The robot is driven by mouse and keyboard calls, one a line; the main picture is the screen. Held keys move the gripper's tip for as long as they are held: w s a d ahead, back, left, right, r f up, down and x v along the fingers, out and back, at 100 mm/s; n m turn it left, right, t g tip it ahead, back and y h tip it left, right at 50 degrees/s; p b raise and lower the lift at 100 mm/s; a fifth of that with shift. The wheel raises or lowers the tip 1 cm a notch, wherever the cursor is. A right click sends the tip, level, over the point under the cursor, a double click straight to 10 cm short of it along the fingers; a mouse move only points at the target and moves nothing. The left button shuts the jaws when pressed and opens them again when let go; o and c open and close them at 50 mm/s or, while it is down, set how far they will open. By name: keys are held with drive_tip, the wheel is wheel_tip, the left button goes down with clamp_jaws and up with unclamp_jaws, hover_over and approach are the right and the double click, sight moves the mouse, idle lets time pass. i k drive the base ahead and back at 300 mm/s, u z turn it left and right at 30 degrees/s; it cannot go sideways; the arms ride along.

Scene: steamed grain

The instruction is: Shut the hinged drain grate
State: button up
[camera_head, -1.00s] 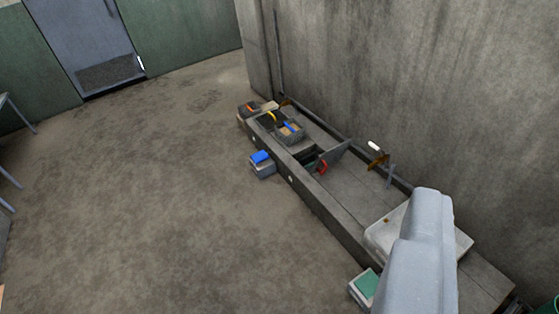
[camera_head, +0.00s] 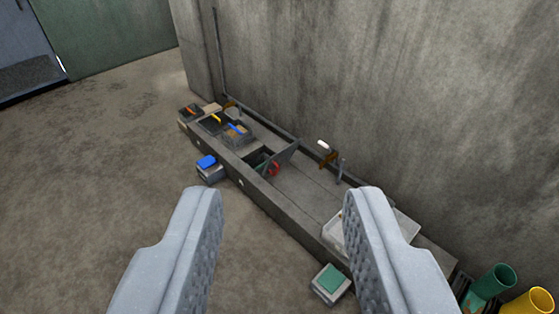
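The hinged drain grate (camera_head: 284,153) is a thin grey panel that stands tilted up from the long low concrete bench along the wall. A dark opening (camera_head: 256,161) shows beside it, with a red round part (camera_head: 273,169) at its foot. My gripper (camera_head: 285,200) is open and empty, its two grey fingers wide apart in the lower part of the view. The grate lies well beyond the fingertips, seen between them. Nothing covers the grate, but its hinge is too small to make out.
A white basin (camera_head: 407,229) sits on the bench (camera_head: 290,193), partly behind my right finger. Trays with coloured handles (camera_head: 236,134) stand at the far end. Boxes with blue (camera_head: 207,161) and green (camera_head: 331,278) tops stand on the floor. Green (camera_head: 496,279) and yellow (camera_head: 533,302) cylinders are at lower right.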

sight(274, 162)
drive_tip(key=u, duration=0.05)
drive_tip(key=i, duration=1)
drive_tip(key=z, duration=0.1)
